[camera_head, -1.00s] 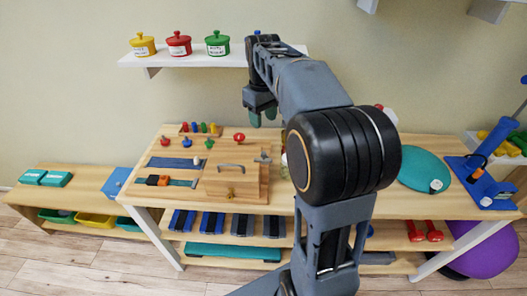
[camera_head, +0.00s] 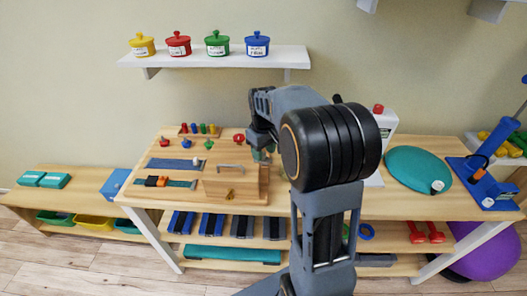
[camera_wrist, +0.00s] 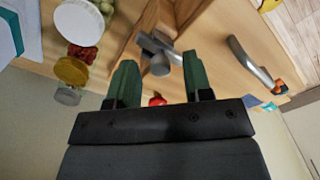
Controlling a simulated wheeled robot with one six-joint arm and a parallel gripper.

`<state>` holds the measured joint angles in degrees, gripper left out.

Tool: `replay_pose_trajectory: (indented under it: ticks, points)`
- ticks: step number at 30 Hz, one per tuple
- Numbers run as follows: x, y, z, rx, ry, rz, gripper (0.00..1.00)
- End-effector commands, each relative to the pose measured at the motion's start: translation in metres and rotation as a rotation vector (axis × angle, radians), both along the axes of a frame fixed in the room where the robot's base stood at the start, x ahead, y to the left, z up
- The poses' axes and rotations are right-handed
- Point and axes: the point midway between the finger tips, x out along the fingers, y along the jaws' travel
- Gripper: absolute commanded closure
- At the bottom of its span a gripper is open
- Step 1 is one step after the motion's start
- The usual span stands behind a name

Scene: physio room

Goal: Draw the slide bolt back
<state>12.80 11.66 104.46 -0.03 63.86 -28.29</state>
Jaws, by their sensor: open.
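The slide bolt (camera_wrist: 150,45) is a grey metal piece with a round knob, seen in the wrist view on the edge of the wooden latch box (camera_head: 225,185). My gripper (camera_wrist: 160,75) is open, with its two green fingers apart. In the wrist view the bolt's knob appears between the fingertips; I cannot tell whether they touch it. In the head view my gripper (camera_head: 262,155) is over the right end of the box and hides the bolt there.
Colored pegs (camera_head: 200,129) stand behind.

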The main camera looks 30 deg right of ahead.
Motion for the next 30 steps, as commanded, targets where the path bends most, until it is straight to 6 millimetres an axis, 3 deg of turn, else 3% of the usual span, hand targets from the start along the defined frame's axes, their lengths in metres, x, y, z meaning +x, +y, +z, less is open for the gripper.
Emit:
replay_pose_trajectory:
  ticks: [10,24,30]
  points:
    - [-0.0001,0.0000,-0.0027,0.000,0.000,0.000,0.54]
    - [0.0000,0.0000,-0.0024,0.000,0.000,0.000,0.99]
    - [0.0000,0.0000,-0.0024,0.000,0.000,0.000,1.00]
